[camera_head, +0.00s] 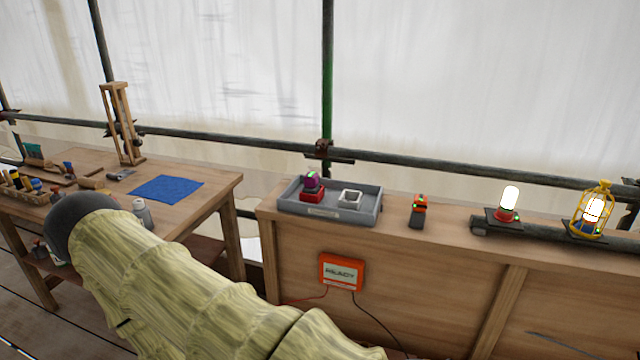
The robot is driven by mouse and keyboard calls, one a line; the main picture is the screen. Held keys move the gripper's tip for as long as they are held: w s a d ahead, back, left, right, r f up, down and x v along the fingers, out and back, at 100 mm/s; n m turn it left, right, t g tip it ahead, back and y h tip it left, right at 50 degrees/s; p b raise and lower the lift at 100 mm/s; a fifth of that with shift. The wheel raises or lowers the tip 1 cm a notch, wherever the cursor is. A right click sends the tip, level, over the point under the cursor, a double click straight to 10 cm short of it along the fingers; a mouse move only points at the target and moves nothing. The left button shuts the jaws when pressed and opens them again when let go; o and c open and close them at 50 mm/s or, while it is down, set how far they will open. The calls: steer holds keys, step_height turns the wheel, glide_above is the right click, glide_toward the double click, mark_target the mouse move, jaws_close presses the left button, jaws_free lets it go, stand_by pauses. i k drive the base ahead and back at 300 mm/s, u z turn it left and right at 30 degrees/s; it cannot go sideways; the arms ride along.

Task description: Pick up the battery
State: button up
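I cannot tell for sure which thing is the battery. A small upright block with a dark grey body and orange top (417,214) stands alone on the wooden ledge, right of the tray. A purple block with a green light (311,180) sits on a red base in the grey tray (330,214). A white square holder (350,199), seemingly empty, is beside it in the tray. My arm, in a pale yellow sleeve, crosses the lower left. My gripper does not show.
An orange box marked READY (341,271) hangs on the ledge's front with wires. Two lit lamps (508,204) (591,212), the right one caged, stand at right. A scaffold rail (430,165) runs behind. The left workbench (205,210) holds a blue cloth (167,189), a wooden frame and tools.

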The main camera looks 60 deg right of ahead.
mark_target(311, 184)
steer(key=z, duration=0.75)
steer(key=i, duration=0.8)
steer(key=z, duration=0.9)
